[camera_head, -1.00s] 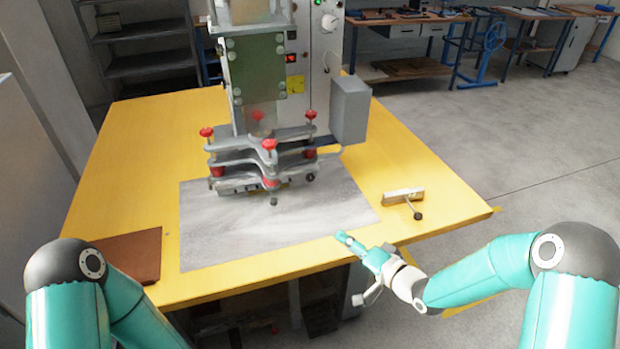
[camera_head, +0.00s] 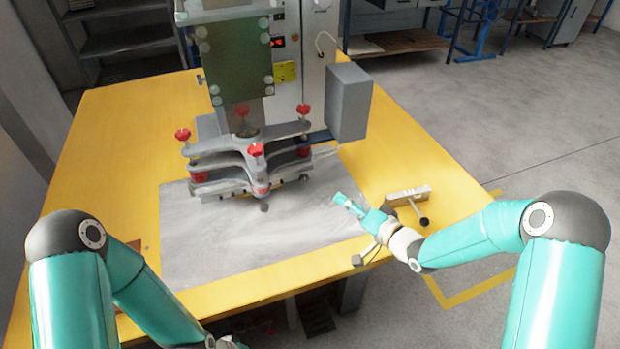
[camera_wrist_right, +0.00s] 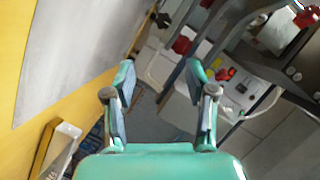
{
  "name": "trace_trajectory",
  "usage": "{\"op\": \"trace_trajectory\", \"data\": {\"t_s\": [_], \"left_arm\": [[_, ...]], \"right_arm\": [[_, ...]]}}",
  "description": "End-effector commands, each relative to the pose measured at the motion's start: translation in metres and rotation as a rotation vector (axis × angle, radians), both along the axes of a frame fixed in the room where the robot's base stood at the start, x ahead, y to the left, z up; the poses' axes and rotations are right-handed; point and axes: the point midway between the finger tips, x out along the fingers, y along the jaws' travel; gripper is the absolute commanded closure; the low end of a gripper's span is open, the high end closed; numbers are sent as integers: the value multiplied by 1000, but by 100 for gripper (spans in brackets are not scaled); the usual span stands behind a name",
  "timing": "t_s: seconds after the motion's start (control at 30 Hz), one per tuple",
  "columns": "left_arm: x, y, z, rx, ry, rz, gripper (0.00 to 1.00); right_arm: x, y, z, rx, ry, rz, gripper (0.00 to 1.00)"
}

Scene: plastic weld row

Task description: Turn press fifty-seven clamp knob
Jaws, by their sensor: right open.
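The press (camera_head: 230,75) stands at the back of the yellow table, with a stacked grey clamp assembly (camera_head: 215,165) low on its front. Red knobs sit on the clamp: one at the left (camera_head: 183,135), one at the front (camera_head: 257,150), one at the right (camera_head: 303,111), with more lower down. I cannot tell which one is the clamp knob. My right gripper (camera_head: 340,199) is open and empty over the mat's right part, right of the clamp and apart from it. Its spread fingers show in the right wrist view (camera_wrist_right: 161,76). My left gripper's fingers are out of view.
A grey mat (camera_head: 220,250) covers the table front. A small metal block with a dark-knobbed handle (camera_head: 408,196) lies right of my right gripper. A grey box (camera_head: 348,102) juts from the press's right side. The yellow table (camera_head: 100,165) is clear at left.

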Motion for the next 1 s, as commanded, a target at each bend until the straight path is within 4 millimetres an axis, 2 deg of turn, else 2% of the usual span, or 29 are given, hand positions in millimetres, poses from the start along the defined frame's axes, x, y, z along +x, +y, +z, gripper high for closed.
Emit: {"op": "trace_trajectory", "data": {"t_s": [0.03, 0.3, 0.6, 0.8, 1.0], "left_arm": [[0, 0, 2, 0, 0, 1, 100], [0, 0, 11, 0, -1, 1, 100], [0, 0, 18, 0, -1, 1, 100], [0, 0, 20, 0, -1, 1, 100], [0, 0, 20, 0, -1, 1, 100]], "right_arm": [[7, 10, -1, 0, 0, 10, 44], [53, 51, -13, 0, 0, 20, 44], [97, 84, -25, 1, 0, 20, 44], [112, 95, -30, 0, 1, 19, 44], [116, 98, -31, 0, 1, 19, 44]]}}
